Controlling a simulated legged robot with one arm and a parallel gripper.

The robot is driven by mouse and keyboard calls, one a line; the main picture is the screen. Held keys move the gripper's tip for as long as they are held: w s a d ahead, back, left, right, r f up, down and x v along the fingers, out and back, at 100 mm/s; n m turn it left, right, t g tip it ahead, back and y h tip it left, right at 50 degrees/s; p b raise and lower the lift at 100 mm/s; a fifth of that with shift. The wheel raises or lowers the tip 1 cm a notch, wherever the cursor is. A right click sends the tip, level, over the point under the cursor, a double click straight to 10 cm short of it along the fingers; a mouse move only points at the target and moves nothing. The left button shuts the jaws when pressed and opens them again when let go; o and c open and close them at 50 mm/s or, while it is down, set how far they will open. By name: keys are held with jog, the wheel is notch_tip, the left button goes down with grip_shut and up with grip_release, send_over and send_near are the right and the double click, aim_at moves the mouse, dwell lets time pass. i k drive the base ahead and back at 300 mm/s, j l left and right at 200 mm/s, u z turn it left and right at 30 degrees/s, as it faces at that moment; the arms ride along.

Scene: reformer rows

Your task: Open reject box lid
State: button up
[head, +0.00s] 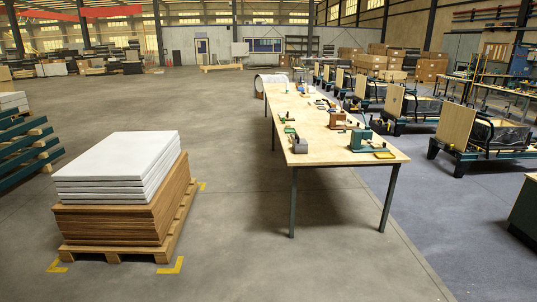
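I cannot pick out a reject box or its lid with certainty. On the near end of the long workbench (335,157) stand a small grey box-like item (299,145) and a green tool (362,139). A brown item (338,119) sits behind them. They are too small to tell whether any has a lid. A dark green box-like object (525,208) with a light top is cut off by the right edge. My gripper is not in view.
A pallet (168,246) with brown boards and white sheets stands at the left, with yellow floor marks at its corners. Green racks (25,145) are at the far left. A row of dark frames (488,135) with wooden panels is at the right. The floor between pallet and bench is clear.

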aim_at(298, 142)
jog(key=i, duration=1.2)
jog(key=i+z, duration=0.1)
jog(key=i, duration=1.1)
jog(key=i+j, duration=0.2)
jog(key=i, duration=1)
jog(key=i+j+z, duration=0.1)
jog(key=i+z, duration=0.2)
jog(key=i, duration=0.15)
jog(key=i+j+z, duration=0.35)
jog(key=i, duration=0.15)
jog(key=i+j+z, duration=0.3)
jog(key=i, duration=0.15)
jog(key=l, duration=0.1)
